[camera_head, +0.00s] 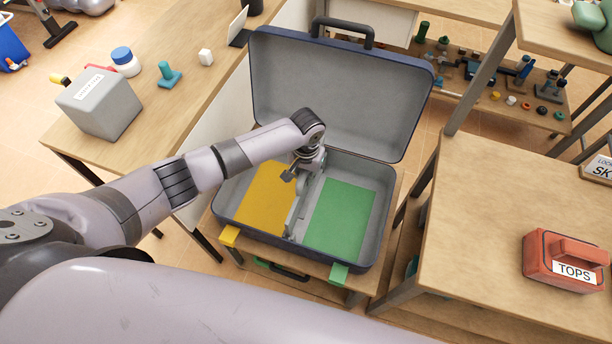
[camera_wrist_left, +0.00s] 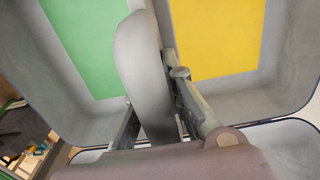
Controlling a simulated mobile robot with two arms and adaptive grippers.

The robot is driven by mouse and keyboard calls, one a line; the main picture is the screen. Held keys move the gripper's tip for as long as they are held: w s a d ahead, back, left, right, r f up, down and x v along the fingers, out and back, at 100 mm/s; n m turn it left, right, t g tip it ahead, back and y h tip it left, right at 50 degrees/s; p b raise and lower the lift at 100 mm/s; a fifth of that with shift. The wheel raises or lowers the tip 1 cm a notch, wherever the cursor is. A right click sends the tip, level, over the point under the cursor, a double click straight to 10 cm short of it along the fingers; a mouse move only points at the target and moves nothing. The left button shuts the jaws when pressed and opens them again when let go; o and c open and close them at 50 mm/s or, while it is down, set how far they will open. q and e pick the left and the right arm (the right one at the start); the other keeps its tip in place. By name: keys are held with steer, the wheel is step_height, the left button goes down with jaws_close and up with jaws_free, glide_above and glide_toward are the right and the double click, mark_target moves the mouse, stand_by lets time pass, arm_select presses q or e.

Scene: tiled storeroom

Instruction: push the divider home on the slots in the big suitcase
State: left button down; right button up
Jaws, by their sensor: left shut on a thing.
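The big suitcase (camera_head: 325,95) stands open on a low wooden stand, its dark blue lid raised at the back. Its grey base has a yellow panel (camera_head: 264,197) on the left and a green panel (camera_head: 340,217) on the right. The grey divider (camera_head: 305,210) is between the panels, partly covered by my left gripper (camera_head: 302,175). In the left wrist view, the gripper's fingers (camera_wrist_left: 157,105) are shut on the divider (camera_wrist_left: 140,60), one on each side. The slots are hidden, and I cannot tell how deep the divider sits. My right gripper is not in view.
A yellow tab (camera_head: 229,236) and a green tab (camera_head: 339,274) stick out at the suitcase's front edge. A table with a grey box (camera_head: 100,105) is on the left. A table with a red TOPS box (camera_head: 565,262) is on the right. The raised lid bounds the back.

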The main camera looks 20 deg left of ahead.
mark_target(306, 194)
arm_select(q)
steer(key=shift+f+b, duration=0.6)
steer(key=shift+f, duration=0.55)
steer(key=shift+f+b, duration=2.65)
steer(key=shift+f, duration=1.25)
steer(key=c, duration=1.6)
jaws_free()
step_height(306, 194, up, 12)
steer(key=shift+r, duration=0.1)
